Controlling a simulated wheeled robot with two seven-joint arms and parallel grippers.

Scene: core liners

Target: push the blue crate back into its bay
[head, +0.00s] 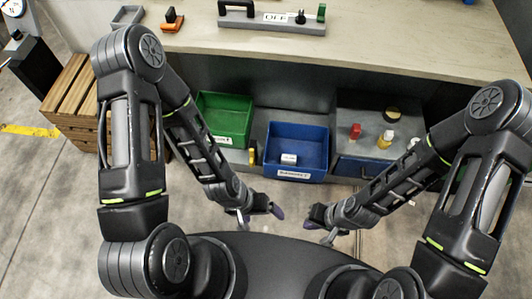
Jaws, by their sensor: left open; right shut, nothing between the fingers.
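The blue crate (312,172) stands on the low shelf under the counter, in the middle of the head view. Its front reaches farther toward me than the green crate's front. A small white item (289,159) lies inside it, and a white label is on its front wall. My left gripper (262,213) is open and empty, below and left of the crate's front. My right gripper (320,228) is shut and empty, below and right of it. Both are apart from the crate. The bay behind the crate is mostly hidden by the counter and the crate.
A green crate (225,113) stands left of the blue one, with a small yellow item (252,154) between them. At right, a grey unit (355,145) bears small red and yellow-capped items. A wooden crate (77,95) is at left. The counter (400,40) overhangs the shelf.

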